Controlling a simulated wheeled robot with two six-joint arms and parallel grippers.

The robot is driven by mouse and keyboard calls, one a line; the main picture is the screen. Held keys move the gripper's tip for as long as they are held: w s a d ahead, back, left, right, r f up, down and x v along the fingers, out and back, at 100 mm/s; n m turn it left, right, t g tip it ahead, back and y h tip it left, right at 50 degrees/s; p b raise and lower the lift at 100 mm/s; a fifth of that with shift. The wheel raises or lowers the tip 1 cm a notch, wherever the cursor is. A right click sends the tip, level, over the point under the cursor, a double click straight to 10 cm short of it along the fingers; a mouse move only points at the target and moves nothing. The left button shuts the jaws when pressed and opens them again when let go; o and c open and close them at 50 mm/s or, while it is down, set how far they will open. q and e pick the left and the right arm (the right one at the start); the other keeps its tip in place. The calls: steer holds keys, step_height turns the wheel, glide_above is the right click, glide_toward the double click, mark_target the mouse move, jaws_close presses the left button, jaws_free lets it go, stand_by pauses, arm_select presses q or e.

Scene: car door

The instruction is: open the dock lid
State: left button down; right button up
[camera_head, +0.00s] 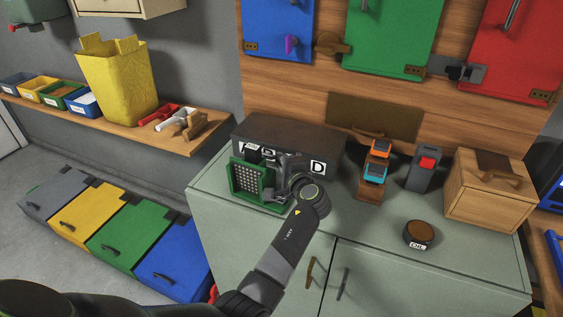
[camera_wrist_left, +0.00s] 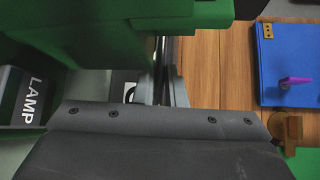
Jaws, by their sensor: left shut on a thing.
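A green dock-like unit with a pale perforated panel (camera_head: 248,179) stands at the left end of the grey-green cabinet top. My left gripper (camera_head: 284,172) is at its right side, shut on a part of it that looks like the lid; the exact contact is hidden. In the left wrist view, a large green piece (camera_wrist_left: 150,20) fills the top left, close to my fingers (camera_wrist_left: 168,85). A grey surface labelled LAMP (camera_wrist_left: 30,100) shows at the left edge. My right gripper is not in view.
A dark box labelled D (camera_head: 300,137) stands right behind the gripper. An orange and blue device (camera_head: 375,165), a grey device with a red button (camera_head: 424,168), a round OIL tin (camera_head: 418,235) and a wooden box (camera_head: 490,190) are to the right. The cabinet's front middle is clear.

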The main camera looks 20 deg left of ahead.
arm_select(q)
steer(key=shift+r+p, duration=0.35)
steer(key=shift+p, duration=0.15)
steer(key=r+m+g+p, duration=0.1)
steer(key=r+p, duration=0.2)
steer(key=p, duration=0.1)
steer(key=w+r+g+p, duration=0.1)
steer(key=r+p, duration=0.1)
steer(key=p, duration=0.3)
steer(key=r+m+g+h+p, duration=0.1)
steer(key=r+p, duration=0.2)
steer(key=p, duration=0.2)
steer(key=shift+w+r+m, duration=0.3)
steer(key=shift+w+r, duration=0.05)
steer(key=shift+w+r+g+p, duration=0.15)
steer(key=shift+w+r+p, duration=0.4)
steer(key=shift+r, duration=0.25)
steer(key=shift+w+r+g+p, duration=0.15)
steer(key=shift+w+r+p, duration=0.3)
steer(key=shift+r+p, duration=0.25)
steer(key=c, duration=1.5)
jaws_free()
